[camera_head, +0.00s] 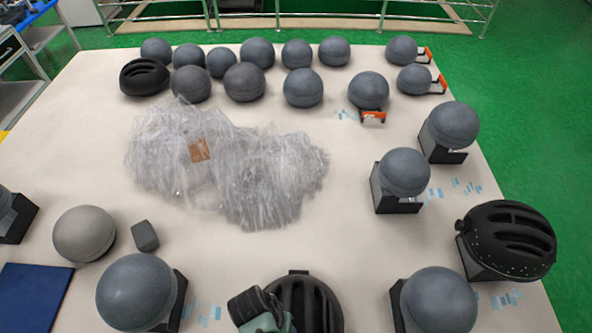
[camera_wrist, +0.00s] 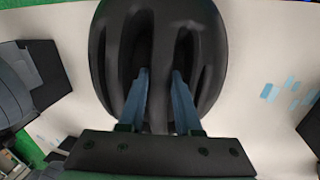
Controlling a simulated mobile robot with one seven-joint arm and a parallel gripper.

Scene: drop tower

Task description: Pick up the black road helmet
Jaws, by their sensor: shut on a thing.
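A black vented helmet (camera_head: 306,303) is at the bottom centre of the head view, partly cut off by the frame. It fills the upper middle of the wrist view (camera_wrist: 208,45). My gripper (camera_wrist: 160,88) has its two blue-grey fingers in two of the helmet's vents, shut on the rib between them. In the head view my wrist covers the helmet's left side. I cannot tell whether the helmet rests on the table or is clear of it. Two other black helmets show: one at the far left (camera_head: 145,77), and one with pale dots on a black stand at the right (camera_head: 507,240).
The pale table (camera_head: 350,240) holds several grey headforms, some on black stands, such as one nearby (camera_head: 437,300). A heap of clear plastic (camera_head: 220,165) lies left of centre. A small dark block (camera_head: 145,236) and a blue mat (camera_head: 35,295) lie at the left.

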